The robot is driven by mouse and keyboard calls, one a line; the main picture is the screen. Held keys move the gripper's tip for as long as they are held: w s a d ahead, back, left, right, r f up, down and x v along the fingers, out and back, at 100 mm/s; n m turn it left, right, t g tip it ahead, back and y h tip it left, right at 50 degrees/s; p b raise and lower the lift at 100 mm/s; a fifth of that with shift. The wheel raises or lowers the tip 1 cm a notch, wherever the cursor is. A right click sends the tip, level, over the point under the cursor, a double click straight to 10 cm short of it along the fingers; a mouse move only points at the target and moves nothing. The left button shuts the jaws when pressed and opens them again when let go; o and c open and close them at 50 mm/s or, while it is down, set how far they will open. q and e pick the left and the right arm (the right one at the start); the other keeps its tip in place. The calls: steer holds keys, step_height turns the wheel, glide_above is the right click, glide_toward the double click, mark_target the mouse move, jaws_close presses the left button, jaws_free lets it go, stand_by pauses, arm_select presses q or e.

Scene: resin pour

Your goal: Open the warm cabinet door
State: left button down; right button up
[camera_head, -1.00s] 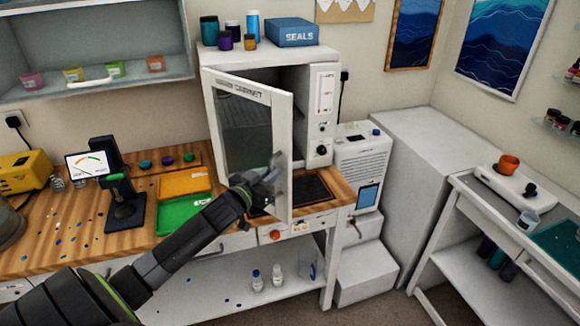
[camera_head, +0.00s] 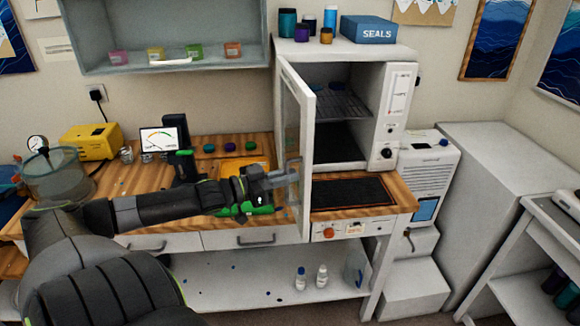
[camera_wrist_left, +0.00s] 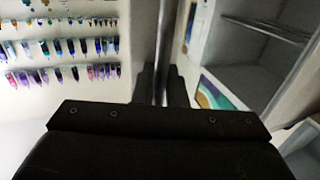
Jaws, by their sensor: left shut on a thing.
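The white warm cabinet (camera_head: 397,95) stands on the wooden workbench, and its inside with a wire shelf (camera_head: 345,105) is in plain sight. Its glass-paned door (camera_head: 307,150) is hinged at the left and stands wide open, seen nearly edge-on. My left gripper (camera_head: 290,177) reaches in from the left and is shut at the door's lower part. In the left wrist view the fingers (camera_wrist_left: 161,88) close on a narrow upright bar, the door handle (camera_wrist_left: 164,45). The right gripper is not in view.
A dark mat (camera_head: 350,192) lies on the bench before the cabinet. Coloured jars and a blue SEALS box (camera_head: 368,29) stand on top of the cabinet. A yellow device (camera_head: 92,143) and a gauge meter (camera_head: 164,138) stand at the left. A white purifier-like unit (camera_head: 425,165) stands at the right.

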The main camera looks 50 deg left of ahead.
arm_select(q)
steer(key=shift+s+a, duration=0.1)
steer(key=shift+a, duration=0.05)
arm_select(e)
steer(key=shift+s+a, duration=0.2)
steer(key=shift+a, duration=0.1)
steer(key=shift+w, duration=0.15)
arm_select(q)
steer(key=c, duration=1.8)
jaws_free()
steer(key=shift+c, duration=0.2)
